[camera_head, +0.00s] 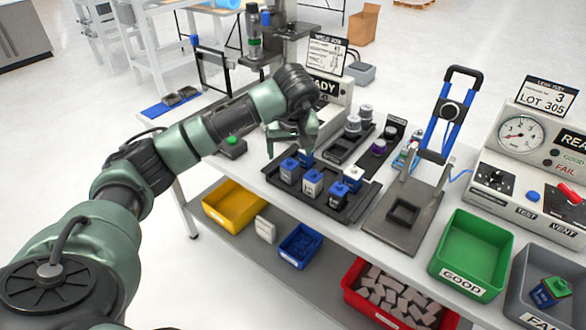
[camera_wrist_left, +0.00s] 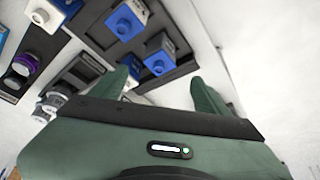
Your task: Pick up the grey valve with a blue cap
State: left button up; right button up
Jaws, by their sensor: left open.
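Several block-shaped valves with blue caps stand on a black tray (camera_head: 357,210) on the table. One at the tray's left end has a grey body (camera_head: 289,172). Another valve (camera_head: 306,158) is partly hidden behind my left gripper (camera_head: 290,142). That gripper is open and empty, above the left end of the tray. In the left wrist view a grey valve with a blue cap (camera_wrist_left: 158,60) lies just beyond the open fingers, apart from them. My right gripper is out of view.
A press with a blue handle (camera_head: 408,195) stands to the right, then a gauge box (camera_head: 520,130). Green (camera_head: 472,250) and grey (camera_head: 520,280) bins sit at the front right.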

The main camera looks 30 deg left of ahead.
aim_at(290, 159)
pick_arm(q)
jog(key=p+x, duration=0.1)
jog(key=x, duration=0.2)
jog(key=shift+f, duration=0.2)
jog(key=x, duration=0.2)
jog(key=shift+w+f+p, duration=0.25)
jog(key=shift+f+p, duration=0.05)
jog(key=shift+p, duration=0.1)
jog(key=c, duration=1.4)
jog(key=shift+c, duration=0.5)
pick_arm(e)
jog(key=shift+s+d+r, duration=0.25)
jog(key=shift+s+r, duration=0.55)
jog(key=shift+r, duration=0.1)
